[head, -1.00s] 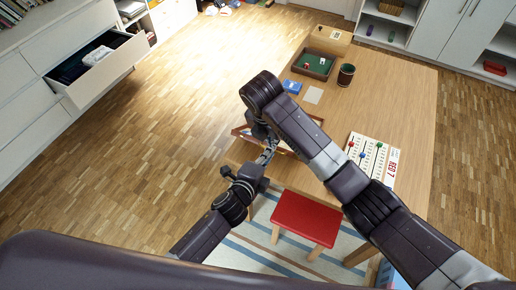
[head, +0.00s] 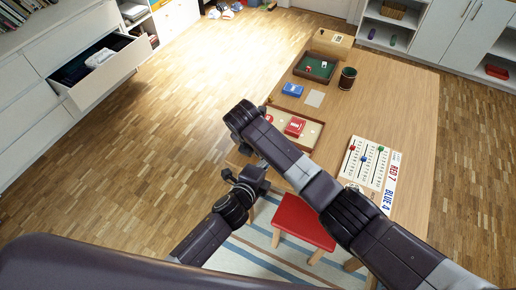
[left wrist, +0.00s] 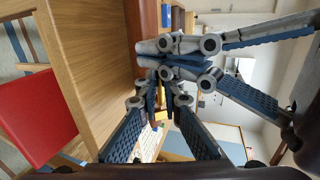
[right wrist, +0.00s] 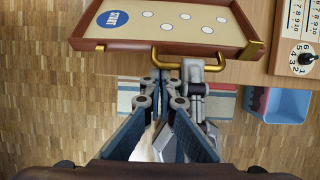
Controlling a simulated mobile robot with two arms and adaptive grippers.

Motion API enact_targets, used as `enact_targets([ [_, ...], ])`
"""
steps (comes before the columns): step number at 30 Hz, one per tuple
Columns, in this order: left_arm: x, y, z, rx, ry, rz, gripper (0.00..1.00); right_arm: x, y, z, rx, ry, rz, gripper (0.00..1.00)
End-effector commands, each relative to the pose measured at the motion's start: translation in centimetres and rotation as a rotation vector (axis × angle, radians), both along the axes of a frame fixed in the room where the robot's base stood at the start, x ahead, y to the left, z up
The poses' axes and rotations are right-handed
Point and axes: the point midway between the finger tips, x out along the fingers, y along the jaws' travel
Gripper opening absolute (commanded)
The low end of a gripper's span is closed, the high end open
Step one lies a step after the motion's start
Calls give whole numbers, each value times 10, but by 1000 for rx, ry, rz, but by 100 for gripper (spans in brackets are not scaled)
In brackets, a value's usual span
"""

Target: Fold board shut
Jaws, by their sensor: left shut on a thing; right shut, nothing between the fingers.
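The folding board (head: 312,138) lies open at the near left edge of the table, partly hidden by my right arm. In the right wrist view its tray half (right wrist: 205,42) shows a blue START disc, white dots, brass corners and a brass handle (right wrist: 163,62). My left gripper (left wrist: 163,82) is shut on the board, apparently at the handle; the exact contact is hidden. My right gripper (right wrist: 160,82) is shut and empty just below the handle, close beside my left gripper. The two grippers overlap in the left wrist view.
A red stool (head: 303,220) stands below the table edge.

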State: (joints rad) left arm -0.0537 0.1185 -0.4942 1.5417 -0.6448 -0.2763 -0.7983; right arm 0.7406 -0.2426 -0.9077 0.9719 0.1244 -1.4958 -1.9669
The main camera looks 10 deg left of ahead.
Motion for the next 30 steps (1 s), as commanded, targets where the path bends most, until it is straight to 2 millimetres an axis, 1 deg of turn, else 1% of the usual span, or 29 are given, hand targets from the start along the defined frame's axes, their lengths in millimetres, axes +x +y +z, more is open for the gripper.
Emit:
enact_targets([
  [11,1,1,0,-1,0,3,0,1,0,-1,1,0,0,0],
  [17,0,1,-1,-1,2,3,0,16,-5,14,0,-4,-1,0],
  [24,-3,2,-6,2,14,4,0,19,-6,17,0,-12,-1,0],
  [25,-3,2,-7,3,15,5,9,20,-6,17,0,-13,-2,0],
  [29,-4,2,-8,4,16,4,23,20,-6,17,0,-15,-1,0],
  [30,-4,2,-8,4,16,4,24,20,-6,17,0,-15,-2,0],
])
